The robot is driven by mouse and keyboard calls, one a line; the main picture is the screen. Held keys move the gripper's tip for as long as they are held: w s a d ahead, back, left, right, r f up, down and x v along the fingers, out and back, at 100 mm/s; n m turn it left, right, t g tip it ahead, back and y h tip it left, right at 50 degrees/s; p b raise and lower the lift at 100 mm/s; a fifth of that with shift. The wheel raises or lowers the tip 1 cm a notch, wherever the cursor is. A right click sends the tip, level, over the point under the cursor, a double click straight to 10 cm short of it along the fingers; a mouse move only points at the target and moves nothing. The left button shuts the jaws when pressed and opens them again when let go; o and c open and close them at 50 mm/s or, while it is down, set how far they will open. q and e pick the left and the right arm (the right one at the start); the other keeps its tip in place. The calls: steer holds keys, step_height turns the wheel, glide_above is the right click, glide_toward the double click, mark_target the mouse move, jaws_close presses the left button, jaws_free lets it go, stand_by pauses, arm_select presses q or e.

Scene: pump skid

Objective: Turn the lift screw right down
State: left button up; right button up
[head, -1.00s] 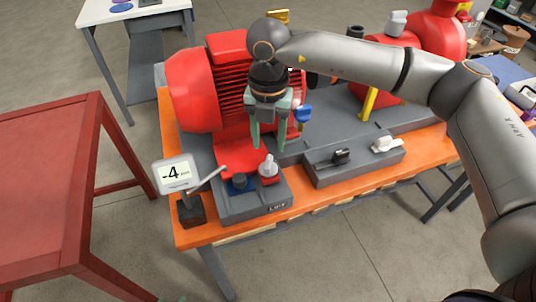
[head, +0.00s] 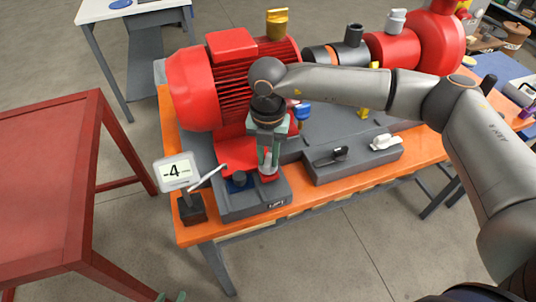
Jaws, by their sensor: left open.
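The lift screw (head: 269,177) stands on the grey block (head: 240,211) labelled LIFT, at the front left of the orange-topped skid. Its upper part is partly hidden by my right gripper (head: 268,165), which points down over it with its green fingers beside the screw's head. Whether the fingers press on the screw I cannot tell. A white display (head: 175,171) left of the block reads -4. My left gripper (head: 170,297) shows only as green fingertips at the bottom edge. They are apart, with nothing seen between them.
A red motor (head: 205,85) stands behind the screw. A dark blue knob (head: 238,180) and a thin pale lever (head: 208,177) are close to its left. A grey block (head: 350,163) with black and white switches lies to the right. A red table (head: 45,190) stands at left.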

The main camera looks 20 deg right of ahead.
jaws_close()
stand_by(0.3)
